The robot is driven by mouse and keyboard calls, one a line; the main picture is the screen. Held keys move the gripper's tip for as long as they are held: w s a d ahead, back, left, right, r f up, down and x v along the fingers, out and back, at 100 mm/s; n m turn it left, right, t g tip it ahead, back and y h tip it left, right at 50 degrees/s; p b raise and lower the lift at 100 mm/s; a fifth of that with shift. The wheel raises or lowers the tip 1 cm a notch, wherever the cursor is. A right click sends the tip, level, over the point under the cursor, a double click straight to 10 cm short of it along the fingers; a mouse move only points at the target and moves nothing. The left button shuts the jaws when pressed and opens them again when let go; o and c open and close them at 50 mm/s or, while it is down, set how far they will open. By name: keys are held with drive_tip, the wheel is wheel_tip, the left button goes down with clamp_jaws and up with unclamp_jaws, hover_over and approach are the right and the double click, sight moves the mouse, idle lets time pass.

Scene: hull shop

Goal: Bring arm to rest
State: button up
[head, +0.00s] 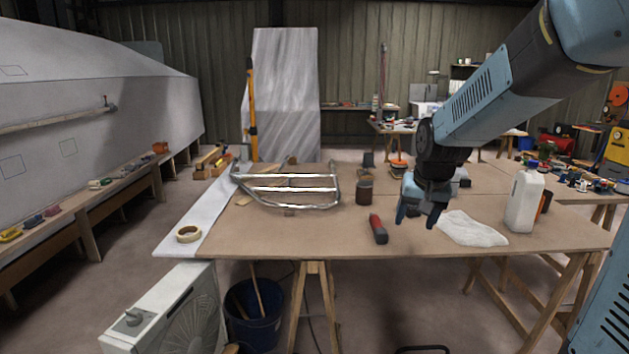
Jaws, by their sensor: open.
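My blue and black arm reaches in from the upper right of the head view. My gripper (416,218) hangs over the brown work table (270,243), fingers pointing down. Its two fingers stand apart with nothing between them. A red and dark handheld tool (378,229) lies on the table just left of my gripper. A crumpled white cloth (471,229) lies just to its right. I cannot tell exactly how high the fingertips are above the table.
A metal tube frame (290,190) and dark jar (364,189) are left of my gripper. A white jug (523,201) stands right. A tape roll (188,233) lies on a white sheet at the left end. A blue bucket (253,318) and heater (170,318) stand in front.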

drive_tip(key=s+r+n, duration=0.1)
drive_tip(key=s+r, duration=0.2)
drive_tip(key=s, duration=0.7)
drive_tip(key=s+r+n+t, duration=0.1)
drive_tip(key=s+r, duration=0.2)
drive_tip(key=s, duration=0.8)
drive_tip(key=shift+s+d+r, duration=0.25)
drive_tip(key=shift+d+r, duration=0.05)
drive_tip(key=shift+r, duration=0.05)
